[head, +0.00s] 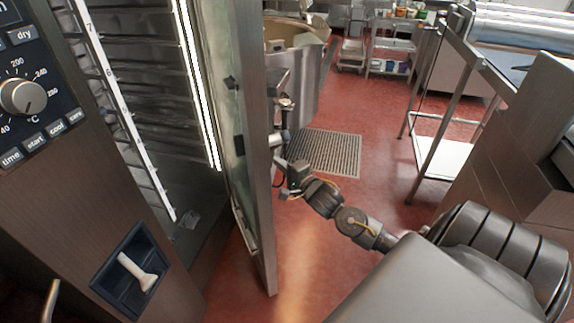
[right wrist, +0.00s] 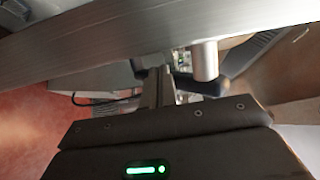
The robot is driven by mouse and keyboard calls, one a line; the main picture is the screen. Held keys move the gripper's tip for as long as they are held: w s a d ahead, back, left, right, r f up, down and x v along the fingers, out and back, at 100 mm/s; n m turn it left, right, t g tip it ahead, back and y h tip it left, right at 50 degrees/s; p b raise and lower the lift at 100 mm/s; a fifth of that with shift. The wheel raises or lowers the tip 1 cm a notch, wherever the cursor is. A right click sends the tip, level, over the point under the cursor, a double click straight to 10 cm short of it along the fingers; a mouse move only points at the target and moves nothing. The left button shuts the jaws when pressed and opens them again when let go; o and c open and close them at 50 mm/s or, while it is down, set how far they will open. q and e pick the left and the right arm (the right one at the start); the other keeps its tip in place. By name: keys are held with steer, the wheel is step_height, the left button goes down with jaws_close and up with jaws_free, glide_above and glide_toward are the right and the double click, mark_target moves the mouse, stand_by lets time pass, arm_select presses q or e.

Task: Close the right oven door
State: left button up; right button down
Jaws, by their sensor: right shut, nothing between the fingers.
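The right oven door (head: 258,130) stands open, seen nearly edge-on, swung out from the lit oven chamber (head: 150,100). My right gripper (head: 281,165) is on the door's outer side, close to its face. A short light metal cylinder, perhaps part of the door handle, shows beside it in the right wrist view (right wrist: 205,60). There the shut, empty fingers of my right gripper (right wrist: 158,85) reach toward the door's metal face (right wrist: 130,38). I cannot tell whether they touch it. My left gripper is not in view.
The oven's control panel (head: 25,95) and a white latch in a dark recess (head: 135,272) are at left. A floor grate (head: 325,152) lies beyond my right arm. A steel rack (head: 440,150) and counter stand at right. Red floor between is open.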

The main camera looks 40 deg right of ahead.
steer(key=shift+w+p, duration=0.35)
steer(key=shift+w, duration=2.05)
